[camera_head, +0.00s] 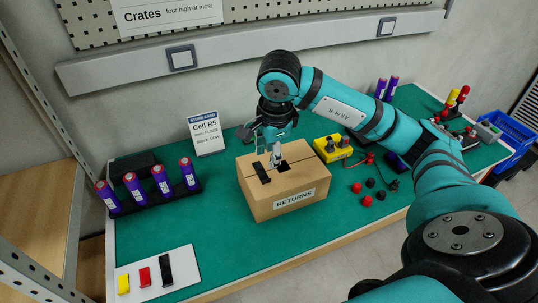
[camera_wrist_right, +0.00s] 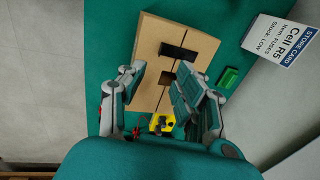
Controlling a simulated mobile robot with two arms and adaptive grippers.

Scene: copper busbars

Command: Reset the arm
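My right arm reaches in from the right in the head view. Its gripper (camera_head: 276,152) hangs above the cardboard returns box (camera_head: 285,197), pointing down. In the right wrist view the right gripper (camera_wrist_right: 163,88) has its two fingers spread apart, with nothing between them. The box (camera_wrist_right: 149,62) shows beyond the fingers. Its top has a dark opening (camera_head: 284,166) and a black bar-shaped patch (camera_head: 262,172); I cannot tell whether that patch is a loose piece or a slot. Whether the fingertips touch the box is unclear. My left gripper is not in view.
A black rack with purple cylinders (camera_head: 162,182) stands left. A white plate (camera_head: 182,284) with yellow, red and black pieces lies front left. A yellow device (camera_head: 332,150) and red and black knobs (camera_head: 367,201) are right of the box. A sign card (camera_head: 206,134) stands behind.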

